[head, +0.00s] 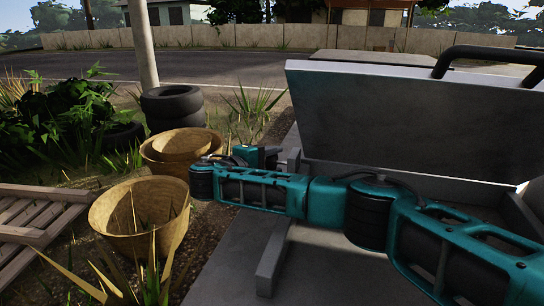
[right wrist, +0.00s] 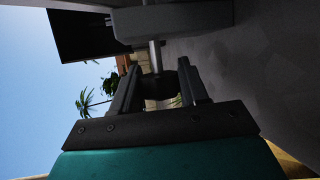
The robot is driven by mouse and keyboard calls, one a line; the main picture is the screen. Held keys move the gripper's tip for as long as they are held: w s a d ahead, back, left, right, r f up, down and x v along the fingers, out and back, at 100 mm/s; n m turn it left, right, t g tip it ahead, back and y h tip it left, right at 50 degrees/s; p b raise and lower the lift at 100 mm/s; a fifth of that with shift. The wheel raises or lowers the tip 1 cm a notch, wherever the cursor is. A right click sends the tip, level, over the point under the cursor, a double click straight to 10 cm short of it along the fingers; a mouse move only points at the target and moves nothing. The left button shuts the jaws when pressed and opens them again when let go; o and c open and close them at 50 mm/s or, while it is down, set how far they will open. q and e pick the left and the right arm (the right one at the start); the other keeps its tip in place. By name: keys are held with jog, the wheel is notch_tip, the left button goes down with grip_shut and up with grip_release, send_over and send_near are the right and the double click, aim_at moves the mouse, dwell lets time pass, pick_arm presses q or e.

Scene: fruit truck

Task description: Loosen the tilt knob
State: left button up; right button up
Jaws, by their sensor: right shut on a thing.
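The tilt knob (right wrist: 158,86) is dark and round, on a short pale metal shaft (right wrist: 155,56) that comes out of a grey bar (right wrist: 172,21), as the right wrist view shows. My right gripper (right wrist: 160,70) has a finger on each side of the knob and is shut on it. In the head view my right gripper (head: 272,156) is small, beside the short grey post at the left end of the tilted panel (head: 400,115). The knob cannot be made out there. My left gripper is not in view.
Woven baskets (head: 137,218) stand on the ground to the left, with stacked tires (head: 172,107) behind them. A wooden pallet (head: 38,215) lies at the far left. A grey beam (head: 273,258) runs below my right forearm.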

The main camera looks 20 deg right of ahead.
jog(key=g+y+p, duration=0.1)
jog(key=p, duration=0.2)
jog(key=n+g+y+p, duration=0.1)
jog(key=p, duration=0.3)
jog(key=shift+r+g+y, duration=0.2)
jog(key=shift+g+y, duration=0.1)
jog(key=shift+p, duration=0.5)
jog(key=shift+f+n+g+y+p, duration=0.1)
jog(key=shift+n+g+y+p, duration=0.2)
jog(key=shift+g+y+p, duration=0.15)
jog(key=shift+a+f+g+y, duration=0.1)
jog(key=shift+f+g+y, duration=0.05)
jog(key=shift+g+y, duration=0.1)
jog(key=o, duration=0.9)
jog(key=shift+o, duration=0.2)
